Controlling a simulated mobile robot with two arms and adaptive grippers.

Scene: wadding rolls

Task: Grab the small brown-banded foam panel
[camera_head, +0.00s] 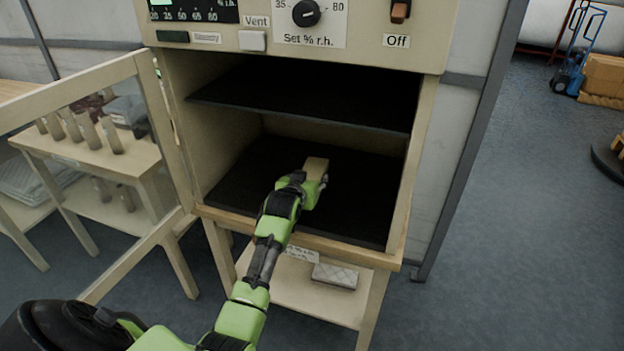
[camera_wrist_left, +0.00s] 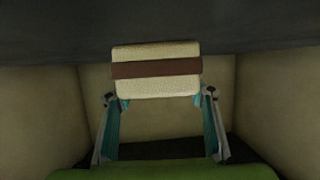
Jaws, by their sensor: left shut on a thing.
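The small foam panel (camera_wrist_left: 156,54) is cream with a brown band across its middle. The left wrist view shows it between the fingertips of my left gripper (camera_wrist_left: 158,95). In the head view the panel (camera_head: 316,166) shows as a tan block at the tip of my left gripper (camera_head: 311,180), inside the cabinet's lower compartment. The gripper is shut on the panel. The brown band is not clear in the head view. My right gripper is not in view.
The cabinet (camera_head: 425,160) has a dark upper shelf (camera_head: 310,97) above my gripper and a dark floor (camera_head: 345,205) below. Its glazed door (camera_head: 150,110) stands open at left. A pale block (camera_head: 335,275) lies on the stand's lower shelf. A wooden table (camera_head: 85,150) holds several cylinders.

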